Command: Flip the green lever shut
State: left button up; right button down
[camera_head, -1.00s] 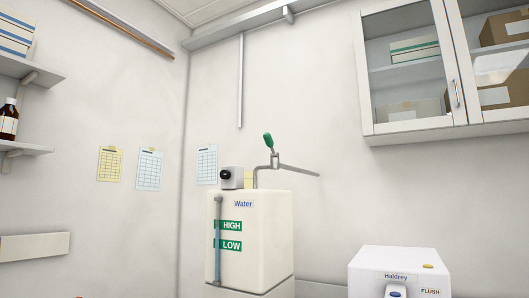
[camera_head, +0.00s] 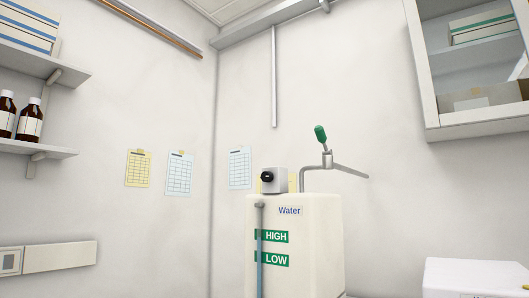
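The green lever (camera_head: 320,134) stands up, leaning a little to the left, on top of a grey metal tap (camera_head: 328,160). The tap's thin spout runs off to the right. A bent pipe joins the tap to the top of the cream water tank (camera_head: 318,245), which is labelled Water, HIGH and LOW. Neither of my grippers shows in the head view.
A small grey box with a black knob (camera_head: 274,180) sits on the tank beside the pipe. A white device (camera_head: 474,278) is at the lower right. A glass-door cabinet (camera_head: 480,65) hangs at the upper right. Shelves with brown bottles (camera_head: 30,120) are on the left.

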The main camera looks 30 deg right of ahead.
aim_at(320, 133)
jog(key=i, duration=0.7)
jog(key=z, duration=0.8)
jog(key=i, duration=0.35)
jog(key=z, duration=0.4)
